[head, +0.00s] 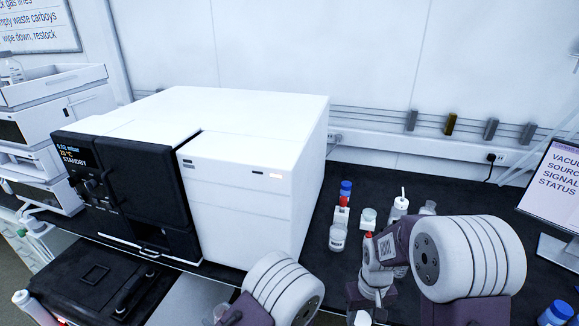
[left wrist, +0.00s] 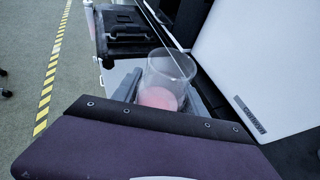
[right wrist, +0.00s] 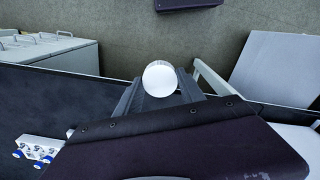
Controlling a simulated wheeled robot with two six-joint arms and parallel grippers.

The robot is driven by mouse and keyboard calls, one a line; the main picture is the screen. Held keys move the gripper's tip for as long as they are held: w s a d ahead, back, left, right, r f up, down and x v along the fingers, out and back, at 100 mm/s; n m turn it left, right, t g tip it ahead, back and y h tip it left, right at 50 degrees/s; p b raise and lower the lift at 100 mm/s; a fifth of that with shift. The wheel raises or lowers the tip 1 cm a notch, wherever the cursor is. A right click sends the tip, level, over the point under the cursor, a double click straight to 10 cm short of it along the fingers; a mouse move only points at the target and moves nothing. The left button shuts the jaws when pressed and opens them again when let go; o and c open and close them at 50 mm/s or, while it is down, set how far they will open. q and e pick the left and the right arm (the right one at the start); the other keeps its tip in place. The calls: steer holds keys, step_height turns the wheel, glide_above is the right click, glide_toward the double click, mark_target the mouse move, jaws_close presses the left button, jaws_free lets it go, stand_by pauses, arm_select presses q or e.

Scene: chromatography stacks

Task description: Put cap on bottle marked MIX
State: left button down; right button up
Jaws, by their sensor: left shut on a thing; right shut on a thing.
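My left gripper (left wrist: 165,100) is shut on a clear glass vessel with pink liquid in its bottom, the pink-filled bottle (left wrist: 168,72). Its mouth is open in the left wrist view, with no cap on it. I cannot read any MIX mark on it. My right gripper (right wrist: 160,92) is shut on a round white thing (right wrist: 160,78) that looks like a cap, seen end-on in the right wrist view. In the head view, the left gripper is low at the front, largely cut off by the bottom edge.
A large white instrument (head: 250,190) stands to the left. A sign screen (head: 556,185) is at the right.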

arm_select(q)
steer(key=shift+a+r+n+g, duration=0.2)
steer(key=shift+r+n+g, duration=0.1)
steer(key=shift+n, duration=0.1)
arm_select(e)
steer(key=shift+m, duration=0.7)
arm_select(q)
steer(key=shift+y, duration=0.3)
steer(key=shift+d, duration=0.1)
steer(key=s+d+r+m+t+h, duration=0.1)
steer(key=d+r+m+t+h, duration=0.2)
steer(key=d+r, duration=0.7)
steer(key=shift+s+d+m+h, duration=0.15)
steer(key=shift+s+m+h, duration=0.25)
steer(key=shift+m+h, duration=0.3)
